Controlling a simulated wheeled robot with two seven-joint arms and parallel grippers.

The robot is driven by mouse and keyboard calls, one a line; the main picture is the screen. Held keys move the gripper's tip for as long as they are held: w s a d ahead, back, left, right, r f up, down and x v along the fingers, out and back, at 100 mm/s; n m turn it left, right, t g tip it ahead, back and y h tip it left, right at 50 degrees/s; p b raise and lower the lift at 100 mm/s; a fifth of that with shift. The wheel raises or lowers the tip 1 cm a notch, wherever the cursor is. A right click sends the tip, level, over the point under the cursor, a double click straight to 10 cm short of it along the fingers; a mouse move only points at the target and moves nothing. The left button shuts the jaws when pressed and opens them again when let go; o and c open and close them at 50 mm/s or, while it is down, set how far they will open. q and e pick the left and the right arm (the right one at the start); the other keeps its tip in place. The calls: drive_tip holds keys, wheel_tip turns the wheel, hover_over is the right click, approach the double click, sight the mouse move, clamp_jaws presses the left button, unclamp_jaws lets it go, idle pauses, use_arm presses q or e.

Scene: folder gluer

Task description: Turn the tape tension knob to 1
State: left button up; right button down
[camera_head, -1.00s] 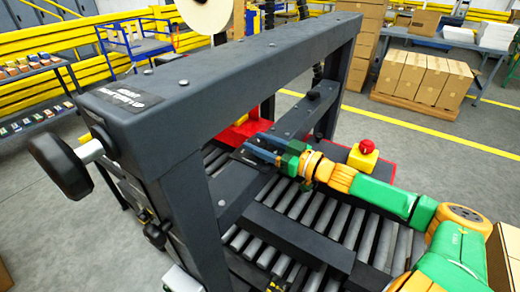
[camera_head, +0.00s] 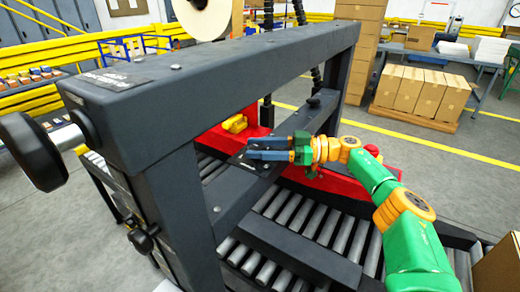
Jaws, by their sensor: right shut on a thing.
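My right gripper (camera_head: 250,148), with blue fingers, is over a small dark plate (camera_head: 240,163) with faint light marks on the machine's cross member. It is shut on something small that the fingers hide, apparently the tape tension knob. The knob's pointer and the numbers cannot be read. My left gripper is not in view.
A yellow knob-like part (camera_head: 235,124) sits on a red housing (camera_head: 215,140) behind the gripper. A dark overhead beam (camera_head: 230,80) crosses above. A large black handwheel (camera_head: 32,150) sticks out at left, with a smaller black knob (camera_head: 140,241) below. Rollers (camera_head: 318,228) lie under my arm.

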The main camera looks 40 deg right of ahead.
idle(0.4)
drive_tip(key=shift+c, duration=1.7)
unclamp_jaws()
drive_tip(key=shift+a, duration=0.1)
drive_tip(key=shift+o, duration=0.4)
drive_tip(key=shift+w+a, duration=0.1)
drive_tip(key=b+v, duration=0.3)
drive_tip(key=v, duration=0.4)
